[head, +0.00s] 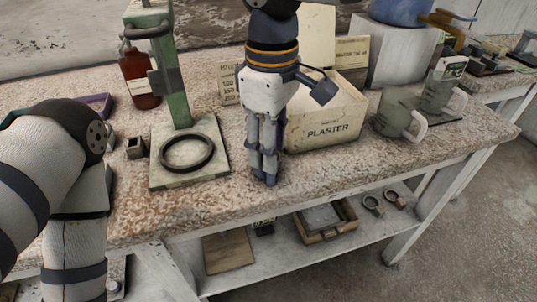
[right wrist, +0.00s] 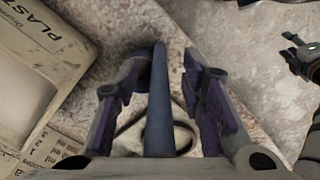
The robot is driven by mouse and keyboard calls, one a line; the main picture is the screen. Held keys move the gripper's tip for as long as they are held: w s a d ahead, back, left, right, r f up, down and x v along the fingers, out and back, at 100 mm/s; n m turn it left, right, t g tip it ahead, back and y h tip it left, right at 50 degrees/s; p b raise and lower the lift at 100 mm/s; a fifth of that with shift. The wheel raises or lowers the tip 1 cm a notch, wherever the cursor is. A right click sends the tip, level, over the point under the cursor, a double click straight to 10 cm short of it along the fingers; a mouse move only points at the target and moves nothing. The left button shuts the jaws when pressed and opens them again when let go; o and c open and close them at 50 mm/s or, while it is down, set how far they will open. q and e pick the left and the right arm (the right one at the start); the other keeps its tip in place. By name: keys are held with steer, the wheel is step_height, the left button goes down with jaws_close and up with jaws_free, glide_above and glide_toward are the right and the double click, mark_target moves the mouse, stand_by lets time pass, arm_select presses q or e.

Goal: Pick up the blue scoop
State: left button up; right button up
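In the right wrist view, a long blue-grey bar, which looks like the blue scoop's handle (right wrist: 158,105), runs between the fingers of my right gripper (right wrist: 158,100). Gaps show on both sides of the bar, so the fingers are open around it and not closed on it.
The plaster box (head: 327,125) stands just right of my right gripper. A green stand (head: 178,95) with a dark ring (head: 187,152) is to its left. Grey jugs (head: 396,112) stand further right. A lower shelf (head: 290,255) holds a tray (head: 325,222).

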jaws_close()
arm_select(q)
steer(key=shift+w+r+t+p, duration=0.4)
steer(key=shift+w+r+p, duration=0.2)
steer(key=shift+w+r, duration=0.25)
arm_select(e)
steer(key=s+a+r, duration=0.6)
steer(key=s+r, duration=0.6)
steer(key=r, duration=0.1)
steer(key=shift+s+a, duration=0.2)
